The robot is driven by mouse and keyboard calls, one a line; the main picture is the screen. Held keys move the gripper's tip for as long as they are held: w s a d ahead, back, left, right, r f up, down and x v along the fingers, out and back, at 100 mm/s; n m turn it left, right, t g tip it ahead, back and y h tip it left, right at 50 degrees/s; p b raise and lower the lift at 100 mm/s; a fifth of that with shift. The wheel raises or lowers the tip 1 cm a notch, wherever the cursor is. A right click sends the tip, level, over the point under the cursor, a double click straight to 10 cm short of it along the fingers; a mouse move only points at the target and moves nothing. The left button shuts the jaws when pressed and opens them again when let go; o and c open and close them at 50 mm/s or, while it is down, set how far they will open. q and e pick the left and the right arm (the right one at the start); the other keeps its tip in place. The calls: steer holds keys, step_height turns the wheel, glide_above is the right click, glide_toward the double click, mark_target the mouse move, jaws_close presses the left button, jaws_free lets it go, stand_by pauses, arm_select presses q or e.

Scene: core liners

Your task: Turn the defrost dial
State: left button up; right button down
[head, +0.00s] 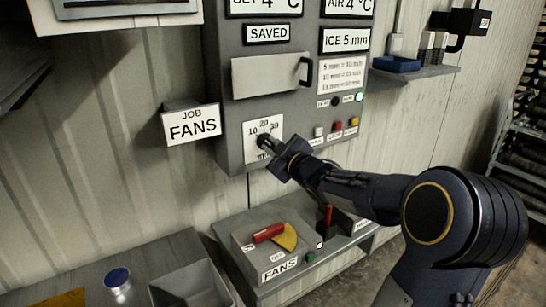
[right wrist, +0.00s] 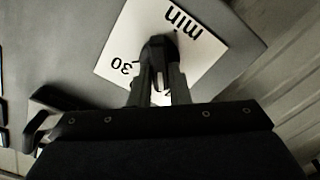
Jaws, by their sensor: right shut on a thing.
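The defrost dial is a dark knob on a white plate (head: 251,150) marked 10, 20, 30 and min, low on the grey control panel (head: 225,95). My right gripper (head: 266,142) is at the plate and shut on the dial, partly hiding it in the head view. In the right wrist view the two fingers hold the dark dial (right wrist: 159,47) between their tips, in front of the white plate (right wrist: 120,50). The "30" and "min" marks read upside down there. The dial's pointer direction cannot be told. My left gripper is not in view.
A JOB FANS sign (head: 191,124) stands left of the panel. A flap with a handle (head: 270,74), several buttons and a lit green lamp (head: 359,97) are above.

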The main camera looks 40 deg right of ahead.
steer(key=shift+f+n+b, duration=0.1)
steer(key=shift+n+b, duration=0.35)
steer(key=shift+n, duration=0.15)
steer(key=c, duration=1.4)
jaws_free()
steer(key=shift+o, duration=0.2)
steer(key=shift+s, duration=0.1)
steer(key=s+a, duration=0.1)
steer(key=s, duration=0.6)
steer(key=shift+s, duration=0.35)
